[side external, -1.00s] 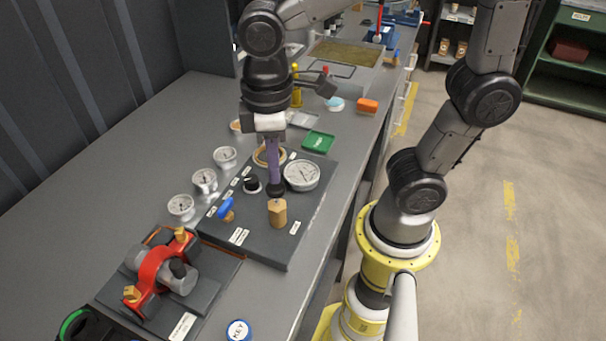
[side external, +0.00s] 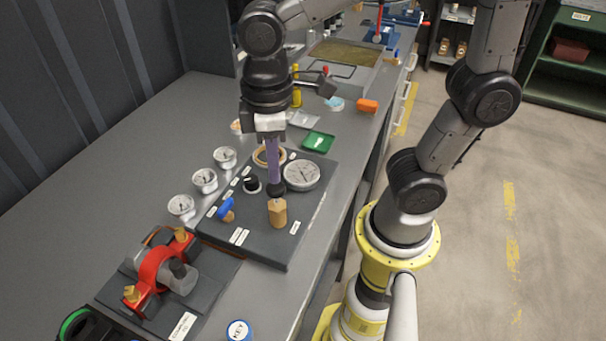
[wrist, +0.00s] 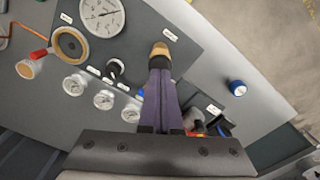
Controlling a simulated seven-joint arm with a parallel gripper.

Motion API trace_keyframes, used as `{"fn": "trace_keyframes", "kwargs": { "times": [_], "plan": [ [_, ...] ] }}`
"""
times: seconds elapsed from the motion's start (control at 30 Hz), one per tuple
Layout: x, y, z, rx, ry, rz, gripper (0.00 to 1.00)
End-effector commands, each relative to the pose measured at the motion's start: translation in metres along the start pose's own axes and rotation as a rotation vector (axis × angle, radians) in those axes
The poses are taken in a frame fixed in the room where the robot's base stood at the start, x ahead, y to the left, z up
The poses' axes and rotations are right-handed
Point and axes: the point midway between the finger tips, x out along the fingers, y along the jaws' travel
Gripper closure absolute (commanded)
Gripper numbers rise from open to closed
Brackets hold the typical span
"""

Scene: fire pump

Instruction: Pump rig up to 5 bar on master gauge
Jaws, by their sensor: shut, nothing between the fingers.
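The large white-faced gauge (side external: 301,174), apparently the master gauge, sits on the dark rig panel (side external: 265,252); its reading is too small to tell. It also shows at the top of the wrist view (wrist: 102,15). A brass hexagonal fitting (side external: 277,214) stands at the panel's front. My gripper (side external: 277,188) has purple fingers, shut and empty, pointing down. A black rounded piece shows at their tips, close behind the brass fitting; I cannot tell whether they touch. In the wrist view the fingertips (wrist: 160,66) overlap the base of the brass piece (wrist: 160,49).
A blue-handled valve (side external: 225,207) and a black knob (side external: 251,184) are on the panel. Several small gauges (side external: 205,180) stand left of it. A red clamp fixture (side external: 156,265) is at front left, a blue-capped item (side external: 238,330) at the front edge. The back-left bench is clear.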

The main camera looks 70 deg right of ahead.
Motion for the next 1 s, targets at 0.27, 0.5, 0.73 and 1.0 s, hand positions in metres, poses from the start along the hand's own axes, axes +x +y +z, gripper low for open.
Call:
{"fn": "trace_keyframes", "kwargs": {
  "times": [0.27, 0.5, 0.73, 1.0],
  "plan": [
    [0.001, 0.000, 0.000, 0.000, 0.000, 0.000, 1.00],
    [0.009, 0.000, 0.000, 0.000, -0.002, 0.000, 1.00],
    [0.018, 0.000, 0.000, 0.000, -0.002, 0.000, 1.00],
    [0.028, 0.000, 0.000, 0.000, -0.002, 0.000, 1.00]
  ]
}}
